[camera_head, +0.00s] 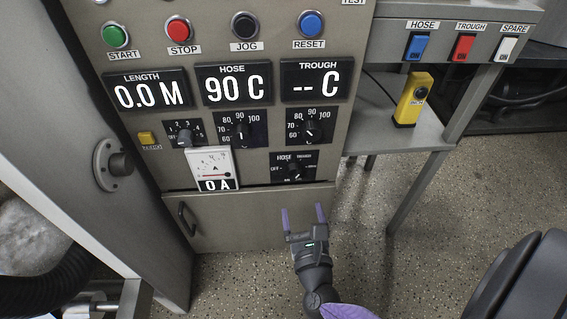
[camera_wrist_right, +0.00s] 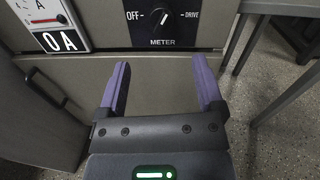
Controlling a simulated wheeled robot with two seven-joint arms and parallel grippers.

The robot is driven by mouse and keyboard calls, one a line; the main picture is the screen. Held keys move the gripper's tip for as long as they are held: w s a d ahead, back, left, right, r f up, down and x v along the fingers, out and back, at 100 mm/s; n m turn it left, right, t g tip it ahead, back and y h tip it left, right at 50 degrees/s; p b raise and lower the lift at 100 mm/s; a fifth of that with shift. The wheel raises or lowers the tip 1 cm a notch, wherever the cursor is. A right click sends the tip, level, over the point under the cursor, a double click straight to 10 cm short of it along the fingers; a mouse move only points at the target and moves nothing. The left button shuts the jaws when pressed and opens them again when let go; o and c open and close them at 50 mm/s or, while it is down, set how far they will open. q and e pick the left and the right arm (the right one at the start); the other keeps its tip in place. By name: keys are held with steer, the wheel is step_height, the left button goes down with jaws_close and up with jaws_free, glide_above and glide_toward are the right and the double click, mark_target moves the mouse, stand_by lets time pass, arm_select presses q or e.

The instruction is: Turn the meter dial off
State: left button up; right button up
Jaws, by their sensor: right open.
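The meter dial (camera_head: 295,170) is a black knob on a black plate low on the grey control panel, with OFF on its left. In the right wrist view the dial (camera_wrist_right: 160,19) sits at the top, between the words OFF and DRIVE and above METER. Its white pointer is tilted away from OFF, but its exact setting is too small to tell. My right gripper (camera_head: 303,208) is open and empty, with purple fingers pointing at the panel below the dial. In the wrist view the open fingers (camera_wrist_right: 161,65) are below and apart from the dial. My left gripper is out of view.
A white ammeter (camera_head: 213,168) reading 0 A juts out left of the dial. Hose and trough knobs (camera_head: 310,130) sit above it. A cabinet door handle (camera_head: 186,219) is lower left. A side table (camera_head: 425,125) with a yellow device (camera_head: 412,98) stands right.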

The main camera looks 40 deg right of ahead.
mark_target(296, 178)
steer(key=b+x, duration=0.2)
steer(key=x, duration=0.7)
steer(key=shift+w+d+b, duration=0.15)
steer(key=shift+d+b, duration=0.1)
steer(key=shift+b, duration=0.1)
steer(key=shift+w+d+r, duration=0.1)
steer(key=shift+w, duration=0.15)
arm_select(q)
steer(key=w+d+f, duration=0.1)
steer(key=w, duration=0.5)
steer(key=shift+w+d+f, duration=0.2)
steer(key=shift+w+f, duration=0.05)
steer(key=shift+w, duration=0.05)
arm_select(e)
jaws_close()
